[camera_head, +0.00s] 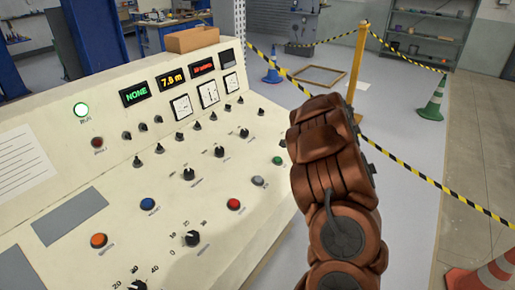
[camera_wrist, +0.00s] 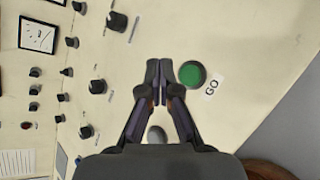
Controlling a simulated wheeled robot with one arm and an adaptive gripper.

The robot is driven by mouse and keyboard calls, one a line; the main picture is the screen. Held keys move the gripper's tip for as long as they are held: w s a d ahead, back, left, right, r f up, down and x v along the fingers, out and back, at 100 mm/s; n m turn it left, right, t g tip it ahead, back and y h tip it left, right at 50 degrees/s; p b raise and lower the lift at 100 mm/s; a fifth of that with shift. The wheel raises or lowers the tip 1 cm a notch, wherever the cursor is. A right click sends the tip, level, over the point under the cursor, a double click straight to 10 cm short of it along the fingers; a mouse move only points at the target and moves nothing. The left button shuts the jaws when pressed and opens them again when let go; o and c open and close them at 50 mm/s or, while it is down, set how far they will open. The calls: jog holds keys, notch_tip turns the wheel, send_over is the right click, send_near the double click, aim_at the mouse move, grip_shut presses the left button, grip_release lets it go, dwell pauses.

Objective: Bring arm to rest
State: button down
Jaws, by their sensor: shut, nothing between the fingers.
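My arm reaches up along the right side of the control console (camera_head: 110,95) in the head view; its brown links hide the gripper there. In the wrist view my gripper (camera_wrist: 159,70) is shut and empty, its fingertips together over the cream panel. A green button (camera_wrist: 192,74) labelled GO is just right of the fingertips; I cannot tell whether they touch the panel. The green button also shows in the head view (camera_head: 278,160), left of my arm. A grey button (camera_wrist: 156,134) is partly hidden between the fingers.
The panel carries several black knobs (camera_head: 189,174), a red button (camera_head: 234,204) and lit displays reading NONE and 7.8 m (camera_head: 171,79). A cardboard box (camera_head: 192,39) is behind the console. A yellow post (camera_head: 357,60), striped tape and a green cone (camera_head: 433,100) stand on the right.

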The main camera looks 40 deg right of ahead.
jog(key=shift+r, duration=0.1)
notch_tip(320, 180, up, 10)
jog(key=d+m+g+h, duration=0.1)
jog(key=m+h, duration=0.4)
jog(key=m, duration=0.1)
jog(key=s+a+r+m+g+h, duration=0.3)
jog(key=s+a+r+m, duration=0.25)
jog(key=m, duration=0.25)
jog(key=s+a+f+m+g+y, duration=0.2)
jog(key=s+a+m+g+y, duration=0.1)
jog(key=s+a, duration=0.7)
jog(key=s+a+f+m+g+y, duration=0.3)
jog(key=s+a, duration=0.8)
jog(key=a, duration=0.5)
jog(key=s+a+f+m+g+y, duration=0.2)
jog(key=s+a+m, duration=0.3)
jog(key=s+a, duration=0.6)
jog(key=shift+a+f+g+y, duration=0.4)
jog(key=shift+a+g, duration=0.3)
jog(key=shift+a, duration=0.55)
